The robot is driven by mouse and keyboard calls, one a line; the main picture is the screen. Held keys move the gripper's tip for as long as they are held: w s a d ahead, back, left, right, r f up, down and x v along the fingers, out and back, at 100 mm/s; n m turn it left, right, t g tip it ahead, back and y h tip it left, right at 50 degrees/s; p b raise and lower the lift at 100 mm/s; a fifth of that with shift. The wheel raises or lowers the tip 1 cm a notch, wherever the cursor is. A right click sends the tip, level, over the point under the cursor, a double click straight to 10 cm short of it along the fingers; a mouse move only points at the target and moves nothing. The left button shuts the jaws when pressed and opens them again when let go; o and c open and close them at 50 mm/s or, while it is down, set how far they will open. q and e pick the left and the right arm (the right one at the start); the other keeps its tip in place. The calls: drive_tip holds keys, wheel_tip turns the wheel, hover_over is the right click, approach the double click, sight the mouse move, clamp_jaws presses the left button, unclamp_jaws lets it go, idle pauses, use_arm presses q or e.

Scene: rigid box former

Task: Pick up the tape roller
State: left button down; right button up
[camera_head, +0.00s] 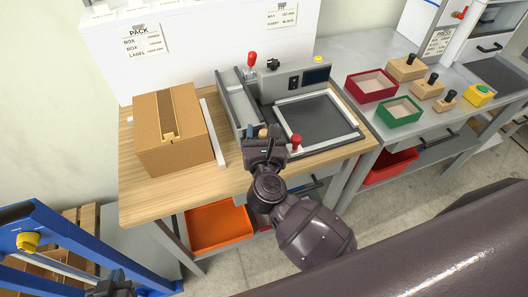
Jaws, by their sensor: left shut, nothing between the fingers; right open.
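My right gripper (263,133) is at the front edge of the machine on the wooden bench, pointing away from me, with its fingers apart. A small tan piece (263,132) shows between the fingers. It may be part of the tape roller, but most of it is hidden and I cannot tell for sure. No grip on it shows. My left gripper (117,277) is at the bottom left edge, partly cut off, shut and empty, far from the bench top.
A taped cardboard box (172,128) sits on the wooden bench (150,200), left of the grey machine (320,115) with red knobs. Red (372,86) and green (400,111) trays and several wooden stamps stand on the right bench. A blue frame (75,240) stands at the lower left.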

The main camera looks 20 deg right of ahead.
drive_tip(key=shift+w+d, duration=0.1)
drive_tip(key=shift+w, duration=0.2)
drive_tip(key=c, duration=1)
drive_tip(key=shift+r+p, duration=1.75)
drive_tip(key=shift+r, duration=8.3)
